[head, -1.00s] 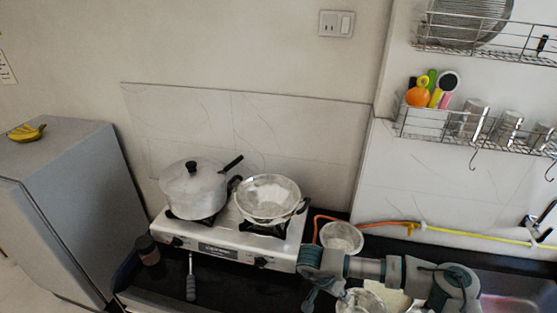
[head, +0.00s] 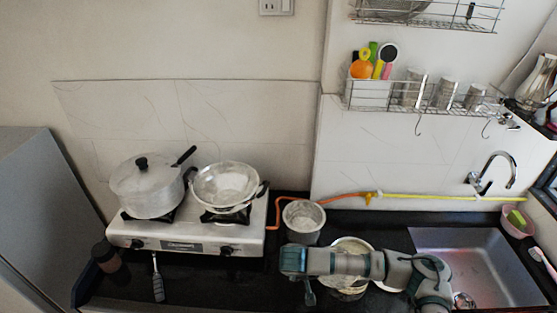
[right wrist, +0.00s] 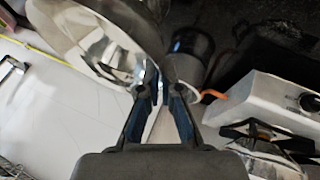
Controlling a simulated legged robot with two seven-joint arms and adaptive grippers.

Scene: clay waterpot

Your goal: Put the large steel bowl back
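The large steel bowl (right wrist: 92,38) fills the upper left of the right wrist view, shiny and tilted, with its rim at my fingertips. My right gripper (right wrist: 161,82) has its blue-padded fingers nearly together and appears closed on that rim. In the head view the bowl (head: 350,243) shows behind and below my right arm, which covers its middle and much of my right gripper (head: 310,294). My left gripper is in neither view.
A steel pot (head: 303,221) stands left of the bowl. The stove (head: 190,238) holds a lidded pot (head: 146,188) and a handled pan (head: 226,186). The sink (head: 485,260) is at right. A wire rack (head: 430,103) with canisters hangs above, and a yellow hose (head: 440,197) runs behind.

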